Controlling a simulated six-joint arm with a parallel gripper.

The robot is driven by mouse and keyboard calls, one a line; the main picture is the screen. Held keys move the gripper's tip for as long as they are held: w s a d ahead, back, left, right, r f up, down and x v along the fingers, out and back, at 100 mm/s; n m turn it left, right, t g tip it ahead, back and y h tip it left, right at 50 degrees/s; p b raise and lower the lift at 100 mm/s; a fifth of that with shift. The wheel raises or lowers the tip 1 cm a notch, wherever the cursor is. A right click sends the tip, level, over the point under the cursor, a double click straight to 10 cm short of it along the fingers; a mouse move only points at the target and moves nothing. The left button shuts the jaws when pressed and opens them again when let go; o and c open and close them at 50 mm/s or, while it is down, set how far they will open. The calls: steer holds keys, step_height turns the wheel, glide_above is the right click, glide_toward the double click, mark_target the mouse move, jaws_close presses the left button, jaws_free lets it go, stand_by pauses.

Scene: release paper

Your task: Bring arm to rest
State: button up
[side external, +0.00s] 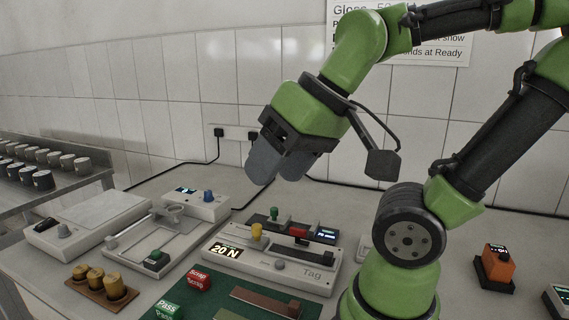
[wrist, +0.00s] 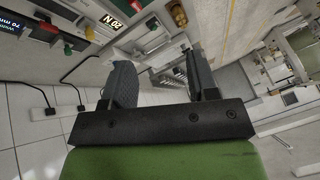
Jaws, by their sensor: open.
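My gripper (side external: 278,165) hangs in the air above the back of the bench, its two grey fingers apart and nothing between them. The green and black arm above it is bent and raised in front of the tiled wall. In the wrist view my gripper (wrist: 163,85) shows its fingers spread, with only the bench equipment in the background between and beyond them. The fingers touch nothing that I can see.
Below stand a tester marked 20 N (side external: 265,262), a white device with a blue knob (side external: 196,203), a scale (side external: 92,218) and brass weights (side external: 103,283). A green mat (side external: 215,305) lies in front. An orange device (side external: 495,265) stands right. Cups (side external: 43,180) line a rack at left.

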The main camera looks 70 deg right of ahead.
steer(key=shift+s+a+r+t+y, duration=0.2)
steer(key=shift+s+a+t+y, duration=0.15)
steer(key=shift+s+a, duration=0.25)
steer(key=shift+c, duration=0.5)
stand_by(1.3)
